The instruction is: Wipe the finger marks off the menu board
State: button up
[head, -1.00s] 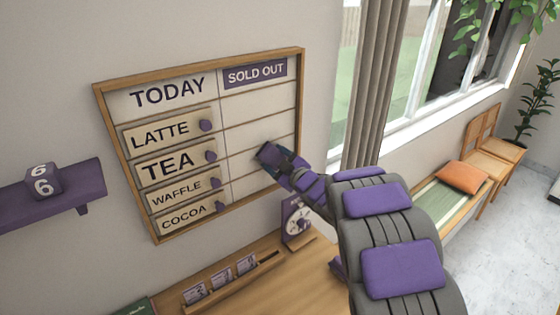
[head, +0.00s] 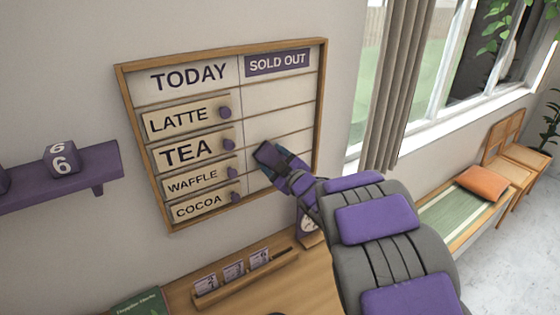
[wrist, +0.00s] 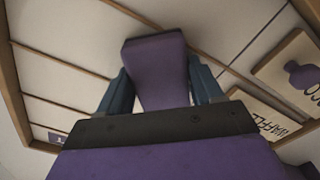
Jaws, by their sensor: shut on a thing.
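The menu board (head: 282,95) hangs on the wall in a wooden frame, with TODAY on the left and SOLD OUT on the right. Its left column holds plates reading LATTE, TEA, WAFFLE and COCOA, each with a purple knob. My gripper (head: 275,158) is at the lower part of the SOLD OUT column. In the wrist view, my gripper (wrist: 160,88) is shut on a purple block-like wiper (wrist: 157,62), its blue fingers on both sides. The wiper is at or close to the board face; contact is unclear. I cannot make out finger marks; my arm hides part of the board.
A purple shelf (head: 100,172) with a number cube (head: 62,158) is at the left. Below the board, a wooden counter (head: 240,300) bears a card holder (head: 245,275) and a dial timer (head: 308,226), partly hidden by my arm. A curtain (head: 398,90) hangs at the right.

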dwell(0.3)
jog(key=shift+v, duration=3.05)
jog(key=p+v, duration=0.1)
jog(key=v, duration=0.2)
jog(key=shift+w+a, duration=0.15)
jog(key=shift+a, duration=0.05)
jog(key=shift+x, duration=3.4)
jog(key=shift+x, duration=0.95)
jog(key=shift+d, duration=0.1)
